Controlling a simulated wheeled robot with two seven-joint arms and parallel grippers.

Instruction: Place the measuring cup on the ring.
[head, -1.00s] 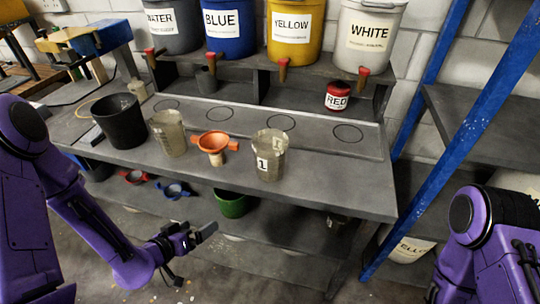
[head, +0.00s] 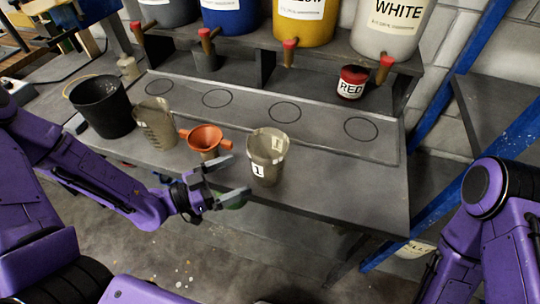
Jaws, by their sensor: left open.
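A translucent measuring cup (head: 267,156) with a label "1" stands upright near the front edge of the workbench. A second similar translucent cup (head: 155,122), with no number visible, stands further left. Several dark rings are drawn on the bench strip behind them; one is this ring (head: 285,111) behind the labelled cup, and another is this ring (head: 361,128) to the right. My left gripper (head: 238,175) is open and empty, with its fingers pointing right toward the labelled cup, just left of it and apart from it. My right arm shows at the right edge; its gripper is out of view.
An orange funnel (head: 206,139) stands between the two cups, close to my left gripper. A black bucket (head: 102,106) stands at the left. A red-lidded tin (head: 352,82) and the taps of the large paint buckets are behind. The bench's right part (head: 370,190) is clear.

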